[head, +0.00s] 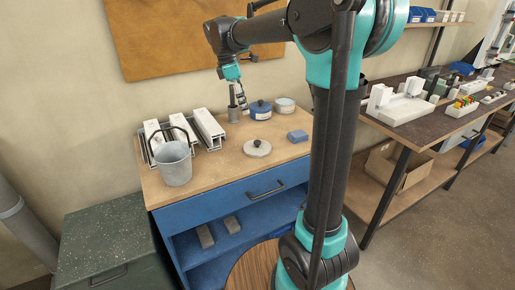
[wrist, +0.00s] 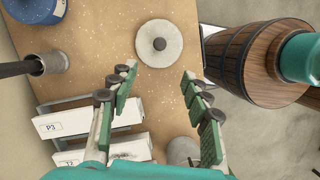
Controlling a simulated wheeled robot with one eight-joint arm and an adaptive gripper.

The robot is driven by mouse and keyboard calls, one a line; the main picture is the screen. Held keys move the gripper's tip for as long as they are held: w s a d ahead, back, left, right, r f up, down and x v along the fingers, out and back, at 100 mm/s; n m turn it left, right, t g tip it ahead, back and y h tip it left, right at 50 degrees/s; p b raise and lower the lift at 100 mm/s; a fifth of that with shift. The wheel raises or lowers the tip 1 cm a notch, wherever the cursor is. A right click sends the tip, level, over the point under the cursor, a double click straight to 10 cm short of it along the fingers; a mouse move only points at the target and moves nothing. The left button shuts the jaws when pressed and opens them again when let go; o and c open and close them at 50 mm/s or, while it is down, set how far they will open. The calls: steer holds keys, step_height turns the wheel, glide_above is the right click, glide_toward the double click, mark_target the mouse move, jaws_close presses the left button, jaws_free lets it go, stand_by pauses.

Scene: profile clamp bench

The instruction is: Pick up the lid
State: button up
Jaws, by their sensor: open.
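A round pale grey lid (head: 257,147) with a small dark knob lies flat on the wooden bench top (head: 222,171). In the wrist view the lid (wrist: 159,52) is near the top centre, in line with the gap between my fingers and beyond their tips. My gripper (head: 241,98) hangs over the back of the bench, to the left of the blue pot in the head view. In the wrist view my gripper (wrist: 159,74) has its two green-padded fingers spread wide with nothing between them. The lid is apart from the fingers and fully visible.
A blue lidded pot (head: 260,111), a pale round container (head: 285,105) and a blue block (head: 297,136) are near the lid. A grey cup (wrist: 50,64) holds a dark-handled tool. A metal bucket (head: 173,166) and white profiles (head: 209,126) are at left.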

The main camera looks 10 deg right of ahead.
mark_target(257, 141)
steer(key=x, duration=1.5)
steer(key=shift+d+f, duration=0.15)
steer(key=shift+f, duration=0.15)
steer(key=shift+c, duration=0.6)
jaws_close()
